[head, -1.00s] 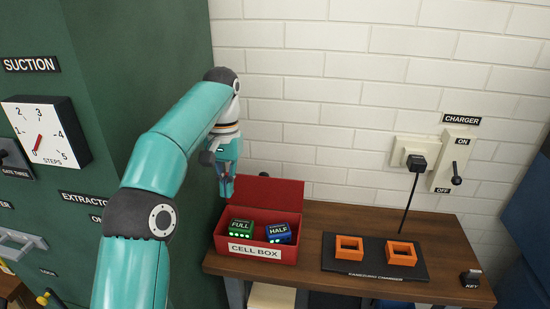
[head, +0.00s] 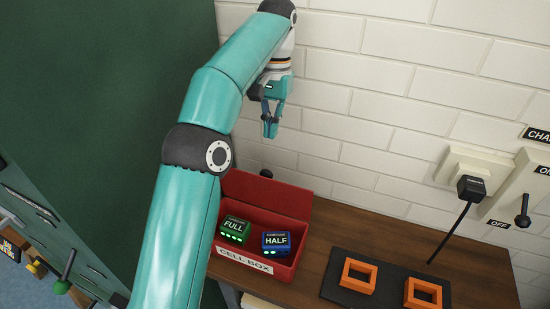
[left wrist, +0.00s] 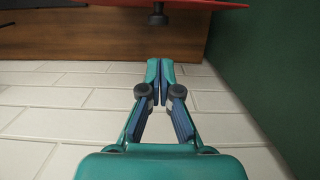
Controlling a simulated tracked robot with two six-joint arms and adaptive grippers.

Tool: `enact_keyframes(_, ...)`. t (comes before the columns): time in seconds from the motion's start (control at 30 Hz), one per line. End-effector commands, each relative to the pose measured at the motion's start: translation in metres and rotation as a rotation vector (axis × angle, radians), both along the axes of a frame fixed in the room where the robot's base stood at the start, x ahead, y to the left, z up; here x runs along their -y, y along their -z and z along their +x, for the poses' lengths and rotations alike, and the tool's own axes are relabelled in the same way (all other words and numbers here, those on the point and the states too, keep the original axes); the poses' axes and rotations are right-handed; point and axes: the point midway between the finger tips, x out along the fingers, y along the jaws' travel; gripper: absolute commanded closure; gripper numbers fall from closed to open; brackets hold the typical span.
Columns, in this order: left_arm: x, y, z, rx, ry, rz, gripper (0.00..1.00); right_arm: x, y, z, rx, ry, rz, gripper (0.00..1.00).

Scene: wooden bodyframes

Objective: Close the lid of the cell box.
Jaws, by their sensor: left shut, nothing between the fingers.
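The red cell box (head: 227,254) stands on the left part of the wooden bench, with its lid (head: 268,193) open and tilted up at the back. A green cell marked FULL (head: 235,229) and a blue cell marked HALF (head: 275,243) sit inside. My left gripper (head: 270,130) is shut and empty, above and behind the lid near the wall, clear of it. In the left wrist view the closed fingertips (left wrist: 160,66) point toward the bench, and a red edge (left wrist: 200,5) shows at the top. My right gripper is not in view.
A black charger mat (head: 342,292) with two orange frames (head: 358,276) lies right of the box. A plug with a black cord (head: 471,189) and a charger switch (head: 523,210) are on the white brick wall. A green cabinet (head: 120,110) stands close on the left.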

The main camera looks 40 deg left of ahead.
Motion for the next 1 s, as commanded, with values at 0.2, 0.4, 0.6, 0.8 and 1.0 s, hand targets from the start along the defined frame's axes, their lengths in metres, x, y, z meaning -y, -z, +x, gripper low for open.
enact_keyframes(0.2,0.002,0.034,-0.004,-0.002,0.002,0.0,1.0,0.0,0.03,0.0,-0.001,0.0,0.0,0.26)
enact_keyframes(0.4,0.003,0.064,-0.009,-0.002,0.002,-0.001,1.0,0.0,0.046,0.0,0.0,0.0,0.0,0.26)
enact_keyframes(0.6,0.004,0.084,-0.012,-0.002,0.002,-0.001,1.0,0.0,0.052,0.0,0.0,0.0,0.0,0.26)
enact_keyframes(0.8,0.004,0.091,-0.013,0.0,0.001,-0.001,1.0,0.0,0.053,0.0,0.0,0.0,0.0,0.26)
enact_keyframes(1.0,0.004,0.091,-0.013,0.0,0.0,-0.001,1.0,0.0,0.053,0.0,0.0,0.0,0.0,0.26)
